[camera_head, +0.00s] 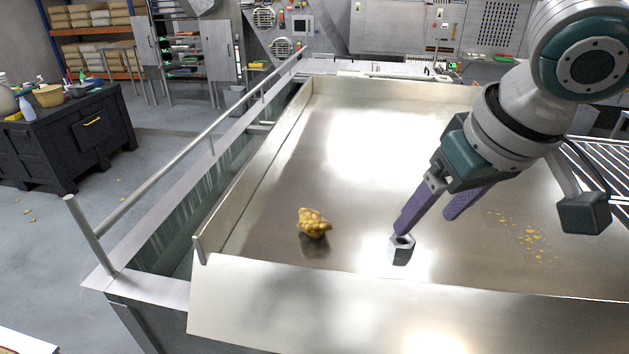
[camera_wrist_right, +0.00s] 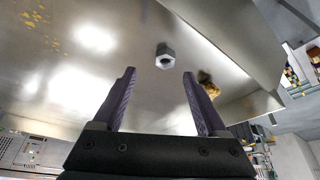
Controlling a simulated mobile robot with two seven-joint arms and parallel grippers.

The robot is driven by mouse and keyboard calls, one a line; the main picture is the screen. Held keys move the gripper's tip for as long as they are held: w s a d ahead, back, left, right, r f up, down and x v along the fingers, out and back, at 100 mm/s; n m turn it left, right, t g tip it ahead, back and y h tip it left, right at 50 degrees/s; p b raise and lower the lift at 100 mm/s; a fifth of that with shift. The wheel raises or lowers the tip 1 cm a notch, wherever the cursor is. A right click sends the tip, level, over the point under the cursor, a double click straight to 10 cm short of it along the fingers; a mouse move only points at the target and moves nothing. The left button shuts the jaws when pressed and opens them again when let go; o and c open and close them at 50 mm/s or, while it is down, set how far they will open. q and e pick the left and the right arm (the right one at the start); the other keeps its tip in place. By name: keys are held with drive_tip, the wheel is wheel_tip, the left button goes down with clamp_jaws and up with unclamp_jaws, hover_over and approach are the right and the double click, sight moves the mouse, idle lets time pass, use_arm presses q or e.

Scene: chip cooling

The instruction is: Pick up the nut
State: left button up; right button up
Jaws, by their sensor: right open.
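The nut (camera_head: 401,250) is a grey metal hexagonal nut on the shiny metal tray (camera_head: 270,190), near its front wall. It also shows in the right wrist view (camera_wrist_right: 165,56), ahead of the fingertips and roughly between their lines. My right gripper (camera_head: 428,222) has purple fingers and is open and empty. In the head view its left fingertip overlaps the top of the nut; I cannot tell whether they touch. In the right wrist view the fingers (camera_wrist_right: 159,75) show a gap between them and the nut. My left gripper is not in view.
A yellow-brown lumpy clump (camera_head: 313,223) lies on the tray left of the nut, and yellow crumbs (camera_head: 530,238) lie to the right. The tray's raised front wall (camera_head: 330,300) is close to the nut. A metal rail (camera_head: 190,160) runs along the left side.

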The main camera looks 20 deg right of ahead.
sight(404, 242)
drive_tip(key=shift+a+p+x, duration=0.25)
drive_tip(key=shift+p+x, duration=0.1)
drive_tip(key=shift+x, duration=1.1)
drive_tip(key=shift+a+p+x, duration=0.2)
drive_tip(key=shift+p+x, duration=0.1)
drive_tip(key=shift+x, duration=1.2)
drive_tip(key=shift+c, duration=0.2)
clamp_jaws()
